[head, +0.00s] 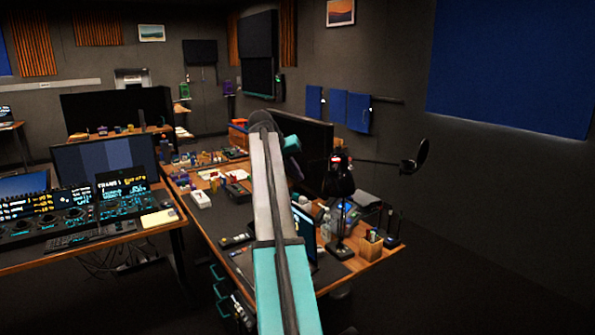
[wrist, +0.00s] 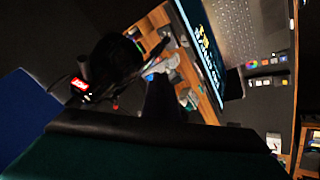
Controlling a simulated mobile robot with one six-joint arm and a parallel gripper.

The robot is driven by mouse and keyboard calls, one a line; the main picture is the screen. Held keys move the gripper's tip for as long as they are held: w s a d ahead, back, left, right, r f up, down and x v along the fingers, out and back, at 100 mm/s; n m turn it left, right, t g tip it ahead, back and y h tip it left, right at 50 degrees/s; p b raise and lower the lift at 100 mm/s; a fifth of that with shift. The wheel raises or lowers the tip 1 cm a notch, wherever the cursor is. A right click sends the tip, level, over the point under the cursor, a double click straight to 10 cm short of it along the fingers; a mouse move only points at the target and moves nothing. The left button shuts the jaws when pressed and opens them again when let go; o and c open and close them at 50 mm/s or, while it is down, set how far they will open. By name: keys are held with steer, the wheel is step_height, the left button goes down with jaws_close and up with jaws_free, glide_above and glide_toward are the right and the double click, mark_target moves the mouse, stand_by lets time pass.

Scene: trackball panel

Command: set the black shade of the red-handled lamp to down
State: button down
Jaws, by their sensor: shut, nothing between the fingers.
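The black lamp shade (head: 341,181) is in the head view, right of my arm, above the right desk. A small red part (head: 337,159) shows at its top, seemingly the handle. In the wrist view the shade (wrist: 113,62) is a dark mass left of centre, with a red piece bearing white marks (wrist: 79,84) at its lower left. I cannot tell the shade's tilt for sure. My gripper (wrist: 162,80) is shut and empty, a dark shape right of the shade and apparently apart from it.
A large dark monitor (head: 303,150) stands behind my arm. A black disc on a boom (head: 414,158) sticks out right. Floor to the right is clear.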

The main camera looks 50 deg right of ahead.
steer(key=s+d+f+p, duration=0.3)
steer(key=s+d+f, duration=0.1)
steer(key=d+f, duration=0.2)
steer(key=shift+d, duration=0.35)
steer(key=shift+s+d+f, duration=0.3)
steer(key=shift+s+d, duration=0.05)
steer(key=shift+s, duration=0.15)
steer(key=shift+a, duration=0.1)
stand_by(0.4)
